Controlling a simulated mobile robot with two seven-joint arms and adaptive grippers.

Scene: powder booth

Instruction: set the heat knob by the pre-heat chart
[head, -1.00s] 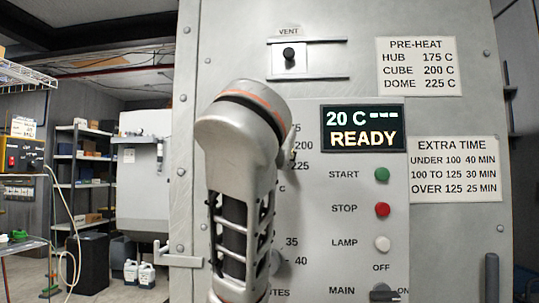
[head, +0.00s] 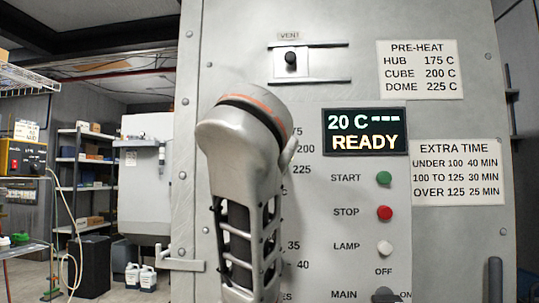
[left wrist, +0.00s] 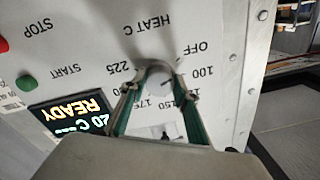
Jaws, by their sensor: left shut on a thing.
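The heat knob (left wrist: 158,78) is a pale round dial on the oven's panel, under upside-down lettering in the left wrist view. My left gripper (left wrist: 157,72) has its green-padded fingers on either side of the knob, shut on it. Marks from OFF to 225 ring it; its pointer is too unclear to read. In the head view my left arm hides the knob and the gripper. The pre-heat chart (head: 420,70) reads HUB 175 C, CUBE 200 C, DOME 225 C. The display (head: 365,131) reads 20 C, dashes and READY. My right gripper is not in view.
Green start (head: 384,178), red stop (head: 384,213) and white lamp (head: 385,248) buttons run down the panel, with the main switch (head: 385,295) below. An extra time chart (head: 458,172) hangs at the right. The vent slider (head: 290,58) is above my arm.

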